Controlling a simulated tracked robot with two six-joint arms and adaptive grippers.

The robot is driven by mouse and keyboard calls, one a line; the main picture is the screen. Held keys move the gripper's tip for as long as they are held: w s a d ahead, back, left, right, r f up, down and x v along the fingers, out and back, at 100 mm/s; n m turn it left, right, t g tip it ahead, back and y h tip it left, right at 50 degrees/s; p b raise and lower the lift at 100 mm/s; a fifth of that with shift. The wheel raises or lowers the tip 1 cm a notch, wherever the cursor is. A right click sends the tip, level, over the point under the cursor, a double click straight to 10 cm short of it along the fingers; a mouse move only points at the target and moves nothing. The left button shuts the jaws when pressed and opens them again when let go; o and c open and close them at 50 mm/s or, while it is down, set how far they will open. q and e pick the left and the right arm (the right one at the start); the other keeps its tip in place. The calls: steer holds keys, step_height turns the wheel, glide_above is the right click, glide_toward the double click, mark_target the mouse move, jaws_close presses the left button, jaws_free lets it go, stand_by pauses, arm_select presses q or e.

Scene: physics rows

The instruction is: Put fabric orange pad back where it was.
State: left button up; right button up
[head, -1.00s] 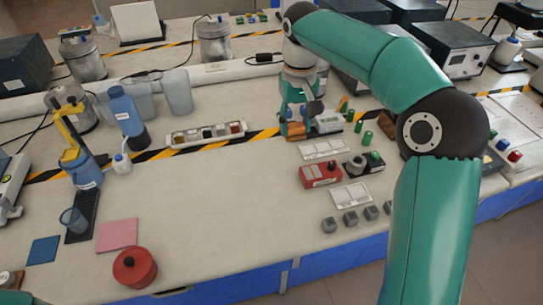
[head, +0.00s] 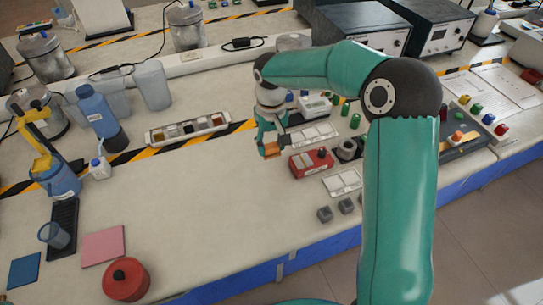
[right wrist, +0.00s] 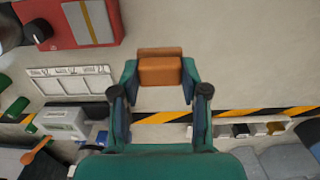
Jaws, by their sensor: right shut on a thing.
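My right gripper (head: 270,146) is shut on the orange pad (head: 272,151), a small brownish-orange block. In the right wrist view the orange pad (right wrist: 160,71) sits between the two fingertips of the right gripper (right wrist: 160,84), with pale worktop beyond it. In the head view the pad is over the worktop just left of the red device (head: 311,162); its height is hard to tell. My left gripper is not in view.
A pink pad (head: 103,246), a blue pad (head: 24,270) and a round red pot (head: 126,279) lie at the front left. A sectioned tray (head: 187,129) stands left of the gripper. Grey cubes (head: 325,214) are near the front edge. The middle front worktop is clear.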

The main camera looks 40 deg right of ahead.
mark_target(272, 146)
steer(key=shift+f, duration=2.7)
steer(key=shift+f, duration=0.1)
steer(key=o, duration=1.2)
step_height(272, 146, up, 12)
steer(key=shift+r, duration=0.15)
steer(key=shift+s, duration=0.1)
